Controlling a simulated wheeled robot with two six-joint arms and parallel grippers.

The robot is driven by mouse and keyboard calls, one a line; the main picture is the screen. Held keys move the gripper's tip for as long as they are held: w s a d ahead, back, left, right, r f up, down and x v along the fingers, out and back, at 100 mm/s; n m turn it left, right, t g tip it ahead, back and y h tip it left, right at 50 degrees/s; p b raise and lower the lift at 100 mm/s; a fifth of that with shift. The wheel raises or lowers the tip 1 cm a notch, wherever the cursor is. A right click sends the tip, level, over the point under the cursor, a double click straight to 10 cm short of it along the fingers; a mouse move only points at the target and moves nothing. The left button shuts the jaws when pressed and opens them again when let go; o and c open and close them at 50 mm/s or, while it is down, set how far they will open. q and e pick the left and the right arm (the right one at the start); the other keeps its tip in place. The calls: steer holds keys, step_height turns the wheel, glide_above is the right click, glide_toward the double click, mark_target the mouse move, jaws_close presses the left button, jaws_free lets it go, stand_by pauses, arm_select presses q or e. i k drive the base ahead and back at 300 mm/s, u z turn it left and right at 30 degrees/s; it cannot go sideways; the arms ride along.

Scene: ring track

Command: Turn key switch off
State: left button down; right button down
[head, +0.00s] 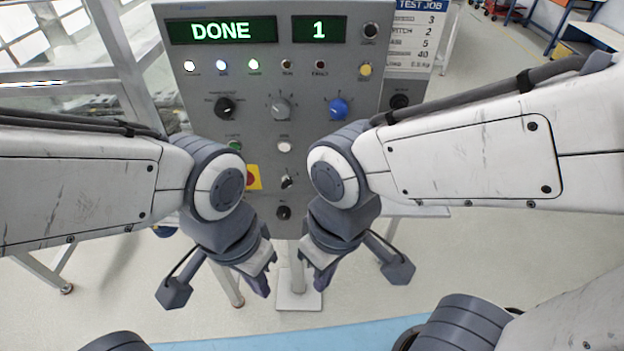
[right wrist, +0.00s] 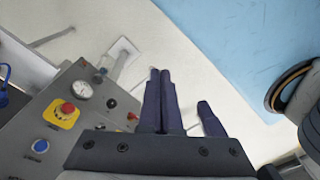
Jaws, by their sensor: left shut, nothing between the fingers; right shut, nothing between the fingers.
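The grey control panel (head: 330,105) stands upright ahead of me. Low on it is a small silver switch (head: 287,181), which looks like the key switch; its lettering and exact turn position are too small to read. A dark round control (head: 284,212) sits just below it. My left gripper (head: 264,285) and right gripper (head: 318,280) hang side by side below and in front of the panel, apart from the switch. Both are shut and empty. The right gripper's closed fingers (right wrist: 161,85) show in the right wrist view, clear of the panel.
A red stop button (head: 251,177) on yellow is partly hidden by my left arm. Black, grey and blue knobs (head: 338,107) line the panel's middle. The display (head: 221,31) reads DONE, the other (head: 319,29) reads 1. A job sheet (head: 411,37) hangs at right.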

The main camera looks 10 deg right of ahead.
mark_target(287, 179)
steer(key=z, duration=1.3)
steer(key=k, duration=0.65)
steer(key=u, duration=1.05)
